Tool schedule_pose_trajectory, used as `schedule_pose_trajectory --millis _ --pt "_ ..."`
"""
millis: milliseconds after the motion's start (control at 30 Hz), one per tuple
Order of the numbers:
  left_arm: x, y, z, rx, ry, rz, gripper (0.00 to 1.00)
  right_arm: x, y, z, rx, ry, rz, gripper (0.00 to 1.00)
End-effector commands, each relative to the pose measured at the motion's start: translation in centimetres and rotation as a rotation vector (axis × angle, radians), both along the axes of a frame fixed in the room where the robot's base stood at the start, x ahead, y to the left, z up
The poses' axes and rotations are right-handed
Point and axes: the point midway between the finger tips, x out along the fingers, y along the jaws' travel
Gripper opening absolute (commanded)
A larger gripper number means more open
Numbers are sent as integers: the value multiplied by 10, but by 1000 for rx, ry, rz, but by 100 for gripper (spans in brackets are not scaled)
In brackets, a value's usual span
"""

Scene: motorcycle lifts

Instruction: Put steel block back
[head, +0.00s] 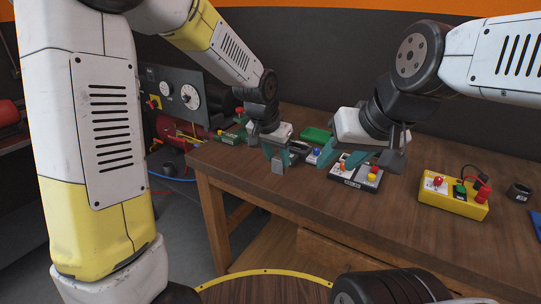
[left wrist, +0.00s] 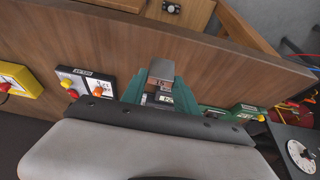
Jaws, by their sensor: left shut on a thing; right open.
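A small grey steel block (head: 278,167) is held between the teal fingers of my left gripper (head: 276,157), near the back-left part of the wooden workbench. In the left wrist view the steel block (left wrist: 162,69) sticks out beyond the fingertips, against the brown bench top. I cannot tell whether it touches the bench. My right gripper (head: 359,160) is open and empty, above the black button box (head: 357,182). It partly hides that box.
The workbench (head: 410,230) has bare wood along its front. A yellow button box (head: 453,197) and a dark ring (head: 519,192) are at right. A gauge panel (head: 183,98) stands behind left.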

Motion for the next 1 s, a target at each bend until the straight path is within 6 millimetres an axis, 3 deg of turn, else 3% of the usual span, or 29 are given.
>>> schedule_pose_trajectory --millis 100,267,367,800,1000 --pt "-24 28 -2 2 -2 3 0 0 0 0 0 0 0 43" --pt "-35 44 -5 4 -4 2 0 0 0 0 0 0 0 43" --pt "-18 45 -8 4 -4 2 0 0 0 0 0 0 0 43" --pt "92 46 -18 3 -3 2 0 0 0 0 0 0 0 43" --pt "110 46 -19 5 -4 0 0 0 0 0 0 0 0 43"
